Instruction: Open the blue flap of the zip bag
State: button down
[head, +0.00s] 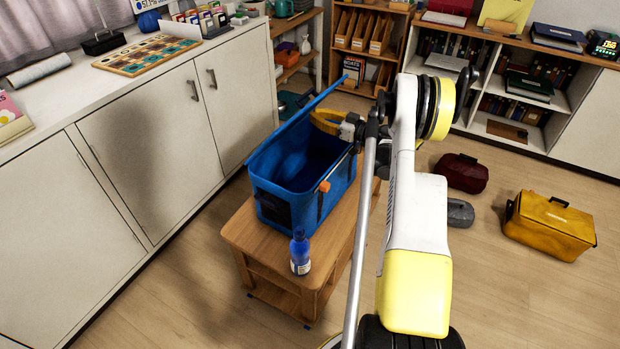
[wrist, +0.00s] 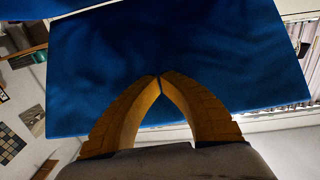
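The blue zip bag (head: 330,192) stands on a small wooden table, and its dark inside shows from above. Its blue flap (head: 300,118) is raised and seen almost edge-on as a thin slanting strip along the bag's far left side, towards the cabinets. In the wrist view the flap (wrist: 190,60) is a broad blue panel filling much of the picture. My gripper (head: 318,116) is over the bag, on the flap's inner side. In the wrist view its yellow fingertips (wrist: 160,78) meet with nothing seen between them, in front of the panel. I cannot tell whether they touch it.
A blue bottle (head: 300,252) stands on the near end of the wooden table (head: 262,238). White cabinets (head: 150,130) run along the left, close to the flap. A dark red bag (head: 461,173), a grey case (head: 460,212) and a yellow bag (head: 550,225) lie on the floor at right.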

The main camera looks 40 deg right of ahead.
jog(key=shift+b+x, duration=1.15)
jog(key=shift+x, duration=5.75)
jog(key=shift+b+v, duration=0.45)
jog(key=shift+v, duration=3.6)
jog(key=w+a+r+m+t+h, duration=0.1)
jog(key=w+a+r+t+h, duration=0.15)
jog(key=r, duration=0.75)
jog(key=w+a+r+m+t+h, duration=0.1)
jog(key=a+r+m+h, duration=0.15)
jog(key=r, duration=0.75)
jog(key=s+a+r+m+g+h, duration=0.25)
jog(key=s+a+r+h, duration=0.3)
jog(key=r, duration=0.35)
jog(key=s+a+f+g+y, duration=0.1)
jog(key=s+a+f+g, duration=0.2)
jog(key=s+a+f, duration=0.4)
jog(key=s+a+f+n+g+y, duration=0.1)
jog(key=s+a+f+g+y, duration=0.1)
jog(key=s+a+f+g, duration=0.2)
jog(key=s+a+f+n+g+y, duration=0.1)
jog(key=s+a+f+g, duration=0.3)
jog(key=s+a+f, duration=0.6)
jog(key=s+a, duration=0.3)
jog(key=s, duration=0.4)
jog(key=s+a+y, duration=0.1)
jog(key=s+a, duration=0.3)
jog(key=s, duration=0.2)
jog(key=shift+s, duration=0.4)
